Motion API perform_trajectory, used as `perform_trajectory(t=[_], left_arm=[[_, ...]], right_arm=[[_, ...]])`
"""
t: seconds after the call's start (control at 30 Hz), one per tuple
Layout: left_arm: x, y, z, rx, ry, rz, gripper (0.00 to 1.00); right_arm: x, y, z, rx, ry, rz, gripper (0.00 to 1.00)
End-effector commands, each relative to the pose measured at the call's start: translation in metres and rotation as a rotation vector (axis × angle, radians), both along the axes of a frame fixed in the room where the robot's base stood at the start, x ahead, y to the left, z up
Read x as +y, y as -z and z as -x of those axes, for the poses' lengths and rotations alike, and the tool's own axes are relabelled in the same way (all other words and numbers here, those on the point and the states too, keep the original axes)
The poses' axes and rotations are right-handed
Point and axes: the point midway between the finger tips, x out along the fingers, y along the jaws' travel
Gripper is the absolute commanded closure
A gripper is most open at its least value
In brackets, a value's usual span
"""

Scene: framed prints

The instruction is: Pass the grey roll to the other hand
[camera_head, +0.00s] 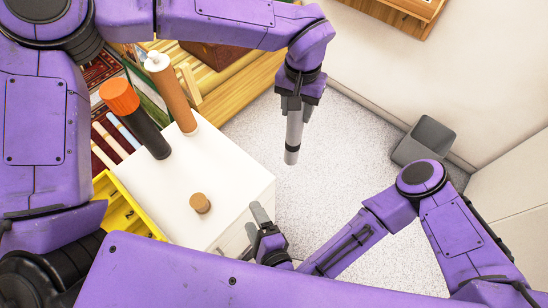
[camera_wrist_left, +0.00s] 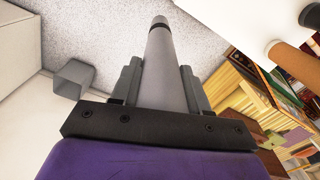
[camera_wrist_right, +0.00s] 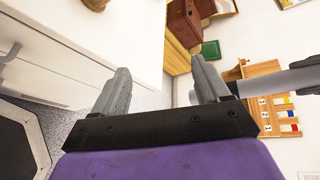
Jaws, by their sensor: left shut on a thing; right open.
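The grey roll (camera_head: 293,132) has a dark band near its free end. My left gripper (camera_head: 292,103) is shut on its upper part, and the roll hangs down over the floor, right of the white cabinet. In the left wrist view the roll (camera_wrist_left: 160,65) stands out between the fingers. My right gripper (camera_head: 256,218) is open and empty by the cabinet's front right corner, lower than and apart from the roll in the head view. In the right wrist view a grey cylinder that looks like the roll (camera_wrist_right: 285,80) enters from the right, outside the open fingers (camera_wrist_right: 163,82).
The white cabinet top (camera_head: 225,165) bears a black cylinder with orange cap (camera_head: 135,118), a brown cylinder with white cap (camera_head: 172,92) and a short brown cylinder (camera_head: 201,204). A yellow crate (camera_head: 122,207) is at its left. A grey bin (camera_head: 425,140) stands by the wall. The floor between is clear.

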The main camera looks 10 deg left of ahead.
Motion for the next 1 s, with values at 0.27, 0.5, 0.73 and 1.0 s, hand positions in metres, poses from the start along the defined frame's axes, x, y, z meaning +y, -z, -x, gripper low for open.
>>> perform_trajectory(t=[0.27,0.5,0.73,1.0], left_arm=[[0.0,0.0,0.0,0.0,0.0,0.0,1.0],[0.0,0.0,0.0,0.0,0.0,0.0,1.0],[0.0,0.0,0.0,0.0,-0.001,0.0,1.0],[0.0,0.0,0.0,0.0,0.0,0.0,1.0]], right_arm=[[0.005,-0.111,-0.086,0.019,0.684,-0.894,0.25],[-0.026,-0.127,-0.111,0.01,0.937,-1.238,0.25],[-0.033,-0.131,-0.138,-0.001,0.941,-1.266,0.25],[-0.044,-0.132,-0.193,0.0,0.941,-1.262,0.25]])
